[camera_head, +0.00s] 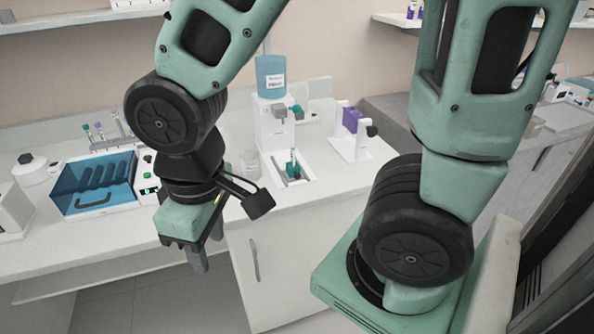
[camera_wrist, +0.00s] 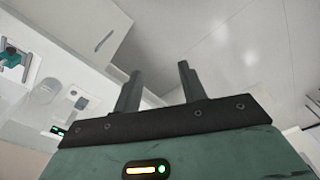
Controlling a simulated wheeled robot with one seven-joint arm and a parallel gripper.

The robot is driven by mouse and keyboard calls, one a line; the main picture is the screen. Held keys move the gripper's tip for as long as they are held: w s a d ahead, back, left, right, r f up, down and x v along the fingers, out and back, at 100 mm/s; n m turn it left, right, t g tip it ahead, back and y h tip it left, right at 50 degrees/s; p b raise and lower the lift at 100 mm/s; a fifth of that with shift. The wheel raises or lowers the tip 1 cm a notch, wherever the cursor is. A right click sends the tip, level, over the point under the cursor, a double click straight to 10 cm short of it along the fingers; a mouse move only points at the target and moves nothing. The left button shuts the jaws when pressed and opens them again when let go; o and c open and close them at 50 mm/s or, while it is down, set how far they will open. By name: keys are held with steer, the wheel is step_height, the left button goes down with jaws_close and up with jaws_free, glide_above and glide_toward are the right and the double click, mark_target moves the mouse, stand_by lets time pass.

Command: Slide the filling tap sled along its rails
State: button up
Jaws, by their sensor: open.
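A filling station stands on the bench, with a blue bottle (camera_head: 271,76) on a white column (camera_head: 273,130). In front of it, a small teal piece (camera_head: 293,166), apparently the tap sled, stands in a white tray (camera_head: 296,184) with greyish rails. The teal piece also shows at the left edge of the wrist view (camera_wrist: 11,59). Its details are too small to tell. My gripper (camera_head: 209,251) is open and empty, pointing down in front of the bench's front edge, left of and nearer than the station.
A clear beaker (camera_head: 250,164) stands just left of the tray. A white stand with a purple block (camera_head: 351,120) is to its right. A blue-lidded box (camera_head: 95,185) and a tube rack (camera_head: 100,138) are at the left. The bench front (camera_head: 262,265) has a cabinet door.

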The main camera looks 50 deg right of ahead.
steer(key=w+d+m+t+p, duration=0.1)
steer(key=w+d+m, duration=0.3)
steer(key=w+d, duration=0.5)
steer(key=m+t+h+p, duration=0.2)
steer(key=m+h+p, duration=0.1)
steer(key=m, duration=0.5)
glide_above(297, 174)
steer(key=s+a, duration=0.3)
steer(key=s, duration=0.3)
step_height(297, 174, down, 2)
steer(key=b+x, duration=0.1)
steer(key=x, duration=0.4)
steer(key=b+x, duration=0.2)
steer(key=x, duration=0.4)
steer(key=b+x, duration=0.1)
steer(key=x, duration=0.4)
steer(key=shift+w+a+f+b, duration=0.1)
steer(key=shift+a+f+b, duration=0.2)
steer(key=shift+f, duration=0.2)
jaws_close()
